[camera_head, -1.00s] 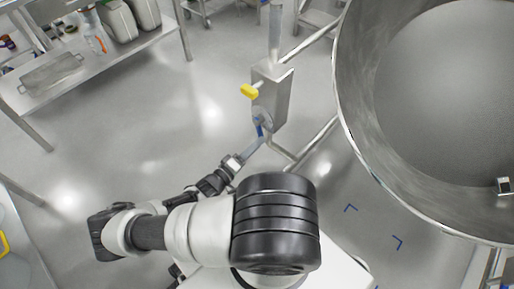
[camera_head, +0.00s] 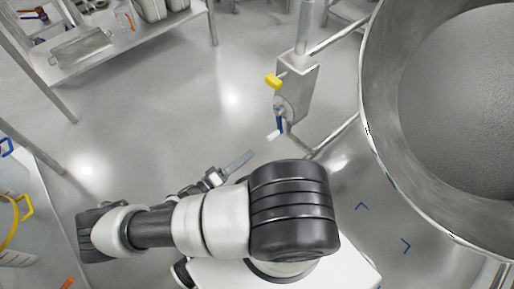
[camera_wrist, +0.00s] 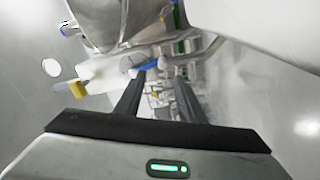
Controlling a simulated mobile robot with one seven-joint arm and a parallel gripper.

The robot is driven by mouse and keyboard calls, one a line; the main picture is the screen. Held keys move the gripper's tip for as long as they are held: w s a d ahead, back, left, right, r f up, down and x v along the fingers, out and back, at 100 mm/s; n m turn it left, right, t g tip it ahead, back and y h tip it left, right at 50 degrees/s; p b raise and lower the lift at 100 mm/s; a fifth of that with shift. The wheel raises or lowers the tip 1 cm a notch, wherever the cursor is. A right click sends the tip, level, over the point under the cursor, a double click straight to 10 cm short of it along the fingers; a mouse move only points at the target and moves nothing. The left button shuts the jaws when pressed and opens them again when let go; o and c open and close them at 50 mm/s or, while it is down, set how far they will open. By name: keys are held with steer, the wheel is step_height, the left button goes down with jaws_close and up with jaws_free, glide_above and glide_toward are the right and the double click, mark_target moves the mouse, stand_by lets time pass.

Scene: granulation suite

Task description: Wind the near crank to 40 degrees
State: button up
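A grey metal box (camera_head: 297,88) on a post carries a round grey crank hub with a blue crank arm (camera_head: 280,124) on its near side. The arm hangs roughly downward and has a small whitish end. In the wrist view the blue part (camera_wrist: 142,67) shows beyond my fingertips. A yellow knob (camera_head: 273,81) sticks out above the crank; a yellow part (camera_wrist: 78,90) also shows at left in the wrist view. My gripper (camera_wrist: 157,85) has its two dark fingers apart with nothing between them. In the head view it is lower left of the crank, apart from it.
A large steel vessel (camera_head: 374,120) stands to the right, joined to the box by pipes. A steel bench (camera_head: 100,52) is at upper left, and another surface with yellow and blue handles is at left. Open floor (camera_head: 170,120) lies between.

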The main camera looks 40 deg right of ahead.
steer(key=shift+s+a, duration=0.15)
steer(key=shift+a, duration=1.2)
